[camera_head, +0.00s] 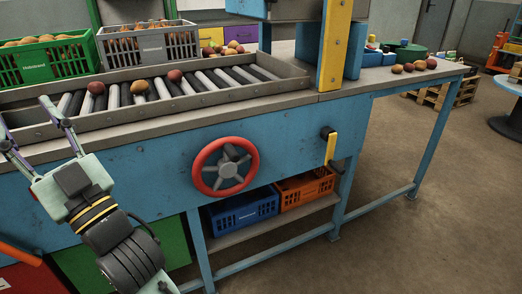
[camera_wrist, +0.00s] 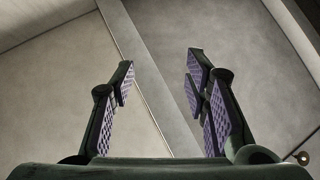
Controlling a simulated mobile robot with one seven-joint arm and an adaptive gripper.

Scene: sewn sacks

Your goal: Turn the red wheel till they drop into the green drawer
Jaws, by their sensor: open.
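The red wheel (camera_head: 228,169) has grey spokes and sits on the blue front panel of the bench. Two dark red potatoes (camera_head: 96,87) and an orange-brown one (camera_head: 139,86) lie on the roller bed (camera_head: 205,81). A green drawer or bin front (camera_head: 173,243) shows below the panel at lower left, partly hidden by my arm. My gripper (camera_head: 24,123) is open and empty at the left, in front of the bench and well apart from the wheel.
A yellow-handled lever (camera_head: 330,148) is right of the wheel. Blue (camera_head: 242,211) and orange (camera_head: 305,188) crates sit on the low shelf. Open floor (camera_head: 440,215) lies to the right.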

